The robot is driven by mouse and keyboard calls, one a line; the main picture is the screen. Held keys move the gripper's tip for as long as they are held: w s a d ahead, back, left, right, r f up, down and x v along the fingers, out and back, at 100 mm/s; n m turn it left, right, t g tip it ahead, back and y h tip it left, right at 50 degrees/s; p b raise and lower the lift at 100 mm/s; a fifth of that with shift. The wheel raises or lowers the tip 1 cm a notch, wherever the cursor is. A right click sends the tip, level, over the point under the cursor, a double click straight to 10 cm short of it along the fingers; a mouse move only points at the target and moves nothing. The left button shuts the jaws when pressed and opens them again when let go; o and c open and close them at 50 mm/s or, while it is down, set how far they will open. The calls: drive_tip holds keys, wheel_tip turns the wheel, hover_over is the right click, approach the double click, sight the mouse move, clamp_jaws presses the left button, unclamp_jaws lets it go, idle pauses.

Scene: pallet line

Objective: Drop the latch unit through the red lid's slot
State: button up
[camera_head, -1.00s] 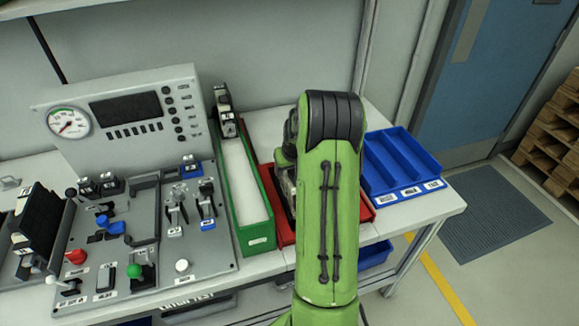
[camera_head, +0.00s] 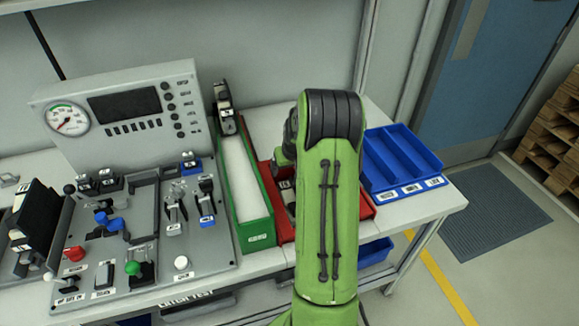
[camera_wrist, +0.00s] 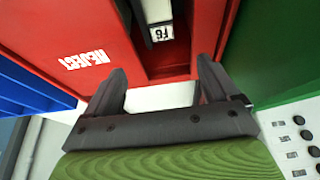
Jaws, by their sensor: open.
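The red lid of the reject bin (camera_wrist: 75,35) fills much of the wrist view, with a dark slot (camera_wrist: 178,58) in it. A pale unit with a small black-and-white label (camera_wrist: 160,24), seemingly the latch unit, shows at the slot, beyond my fingertips. I cannot tell how deep it sits. My gripper (camera_wrist: 162,82) is open, with its fingers apart and nothing between them. In the head view the red bin (camera_head: 366,207) is mostly behind my arm, and a pale labelled piece (camera_head: 286,185) shows beside the arm there.
A green tray (camera_head: 247,190) stands left of the red bin, with a black-and-white unit (camera_head: 225,110) at its back end. A blue divided tray (camera_head: 405,160) stands to the right. A grey test panel (camera_head: 205,250) with levers and a gauge fills the bench's left side.

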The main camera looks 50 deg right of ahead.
drive_tip(key=p+v, duration=0.2)
drive_tip(key=v, duration=1.3)
drive_tip(key=shift+s+r, duration=0.2)
drive_tip(key=shift+r, duration=0.15)
idle(0.5)
